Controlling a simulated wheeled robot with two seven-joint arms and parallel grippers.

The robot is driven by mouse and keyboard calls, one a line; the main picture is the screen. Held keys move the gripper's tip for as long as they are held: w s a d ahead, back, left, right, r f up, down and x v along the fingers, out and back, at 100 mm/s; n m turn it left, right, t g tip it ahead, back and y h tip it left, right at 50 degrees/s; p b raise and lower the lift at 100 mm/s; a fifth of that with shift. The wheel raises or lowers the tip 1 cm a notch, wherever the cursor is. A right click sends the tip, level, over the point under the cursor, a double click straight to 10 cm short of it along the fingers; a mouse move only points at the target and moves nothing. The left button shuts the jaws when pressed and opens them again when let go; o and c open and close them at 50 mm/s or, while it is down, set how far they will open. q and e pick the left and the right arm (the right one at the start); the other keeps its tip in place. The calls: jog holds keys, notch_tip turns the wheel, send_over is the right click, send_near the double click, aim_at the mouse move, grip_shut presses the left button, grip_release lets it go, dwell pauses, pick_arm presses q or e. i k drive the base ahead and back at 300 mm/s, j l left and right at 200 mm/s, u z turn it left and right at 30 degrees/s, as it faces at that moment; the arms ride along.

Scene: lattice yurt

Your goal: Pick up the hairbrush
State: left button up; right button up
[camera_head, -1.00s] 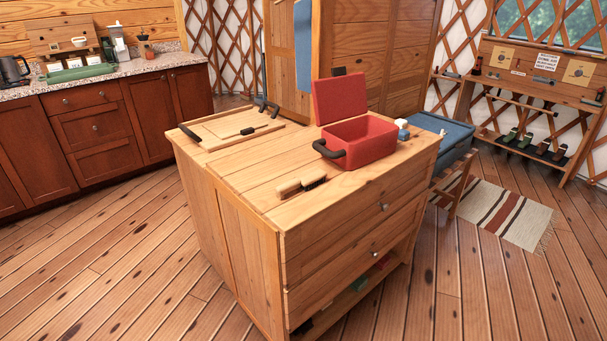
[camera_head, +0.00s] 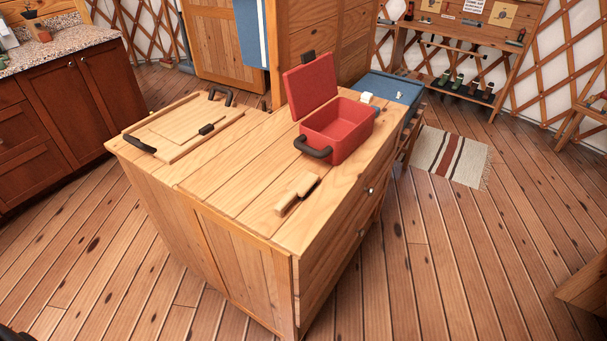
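A wooden brush with a pale handle, which looks like the hairbrush (camera_head: 297,194), lies on top of the wooden cabinet (camera_head: 240,205), near its front right edge. Its handle points toward the lower left and its block-like head toward the upper right. Nothing covers it.
An open red box (camera_head: 335,138) with a dark handle stands behind the brush. A wooden tray (camera_head: 175,137) with dark handles lies at the left, holding a small dark tool (camera_head: 209,128). The cabinet top around the brush is clear, and open plank floor (camera_head: 450,260) lies right.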

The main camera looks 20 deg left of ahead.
aim_at(306, 181)
jog(key=j+z, duration=0.25)
jog(key=j, duration=0.25)
jog(key=j+z, duration=0.25)
jog(key=j, duration=0.2)
jog(key=j+z, duration=0.25)
jog(key=j, duration=0.25)
jog(key=k+j+z, duration=0.25)
jog(key=j, duration=0.2)
jog(key=j+z, duration=0.25)
jog(key=j, duration=0.25)
jog(key=k+j+z, duration=0.25)
jog(key=j, duration=0.15)
jog(key=i, duration=0.05)
